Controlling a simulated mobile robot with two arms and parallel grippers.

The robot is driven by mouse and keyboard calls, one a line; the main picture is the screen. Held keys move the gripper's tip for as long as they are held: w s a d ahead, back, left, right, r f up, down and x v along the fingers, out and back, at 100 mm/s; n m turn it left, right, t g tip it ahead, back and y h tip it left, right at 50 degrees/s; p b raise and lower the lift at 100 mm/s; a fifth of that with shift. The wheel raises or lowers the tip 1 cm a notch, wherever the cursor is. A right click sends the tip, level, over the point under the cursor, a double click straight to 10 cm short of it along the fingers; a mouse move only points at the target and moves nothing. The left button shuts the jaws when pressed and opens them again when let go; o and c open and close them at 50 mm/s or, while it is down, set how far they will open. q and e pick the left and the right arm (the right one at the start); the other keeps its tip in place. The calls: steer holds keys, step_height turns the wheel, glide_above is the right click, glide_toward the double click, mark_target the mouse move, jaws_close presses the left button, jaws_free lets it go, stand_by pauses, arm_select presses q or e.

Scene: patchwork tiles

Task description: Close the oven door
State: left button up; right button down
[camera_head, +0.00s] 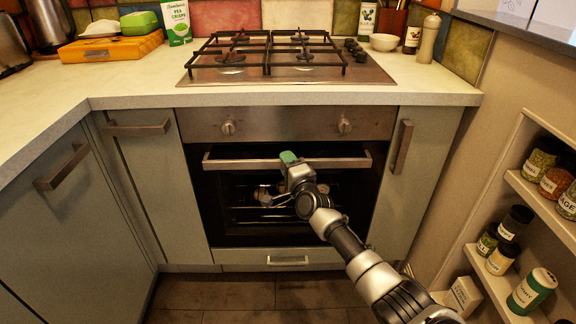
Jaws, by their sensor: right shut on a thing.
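The oven (222,124) is built in below the counter, with a steel panel and two knobs. Its dark-glass door (215,205) stands close to upright at the front, with racks showing dimly behind it. I cannot tell whether a narrow gap is left at its top. The long metal door handle (238,163) runs across the door's top. My right gripper (289,163) reaches up from the lower right and is shut on the handle near its middle. The gripper covers that part of the handle and some of the glass. My left gripper is not in view.
A gas hob (374,75) sits on the counter above the oven. Grey cabinets with bar handles flank it. A drawer (230,257) lies below the door. At right, an open shelf (535,200) holds several jars. The floor (240,292) in front looks clear.

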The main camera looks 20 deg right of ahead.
steer(key=shift+w+d+r, duration=0.15)
steer(key=shift+d+r, duration=0.05)
steer(key=shift+r, duration=0.1)
steer(key=c, duration=1.1)
jaws_free()
steer(key=shift+o, duration=1.4)
steer(key=shift+w+f, duration=0.2)
steer(key=shift+f, duration=0.05)
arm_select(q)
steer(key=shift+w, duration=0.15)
arm_select(e)
steer(key=shift+a, duration=0.1)
steer(key=shift+s, duration=0.2)
steer(key=shift+s+f+p, duration=0.1)
steer(key=shift+s+p, duration=0.2)
arm_select(q)
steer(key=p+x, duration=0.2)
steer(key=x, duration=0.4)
steer(key=shift+p, duration=0.4)
arm_select(e)
steer(key=s+d+f, duration=0.1)
steer(key=s, duration=0.8)
steer(key=shift+s+d, duration=0.15)
steer(key=shift+s, duration=0.25)
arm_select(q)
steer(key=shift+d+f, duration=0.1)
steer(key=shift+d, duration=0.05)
arm_select(e)
steer(key=shift+f, duration=0.15)
